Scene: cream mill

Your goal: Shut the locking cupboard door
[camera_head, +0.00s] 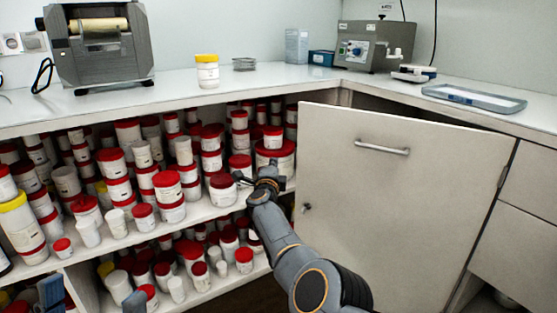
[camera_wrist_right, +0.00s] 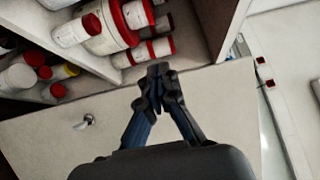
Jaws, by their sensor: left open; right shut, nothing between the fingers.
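The cupboard door (camera_head: 400,215) is a large cream panel with a bar handle (camera_head: 382,147) and a small lock knob (camera_head: 305,208) near its left edge. It stands ajar, with a dark gap behind its top edge; its right edge is by the drawers. In the right wrist view, the door (camera_wrist_right: 60,150) and knob (camera_wrist_right: 86,122) lie below the gripper. My right gripper (camera_head: 262,178) is shut and empty, just left of the door's free edge, before the shelves; contact is unclear. It also shows in the wrist view (camera_wrist_right: 158,72). My left gripper (camera_head: 92,296) is open, low at left.
Open shelves (camera_head: 185,218) full of red-lidded and white jars fill the left side. The counter (camera_head: 270,78) above holds a roller mill (camera_head: 100,50), a yellow-lidded jar (camera_head: 207,72), a grey device (camera_head: 375,45) and a tray (camera_head: 475,98). Drawers (camera_head: 525,190) stand at right.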

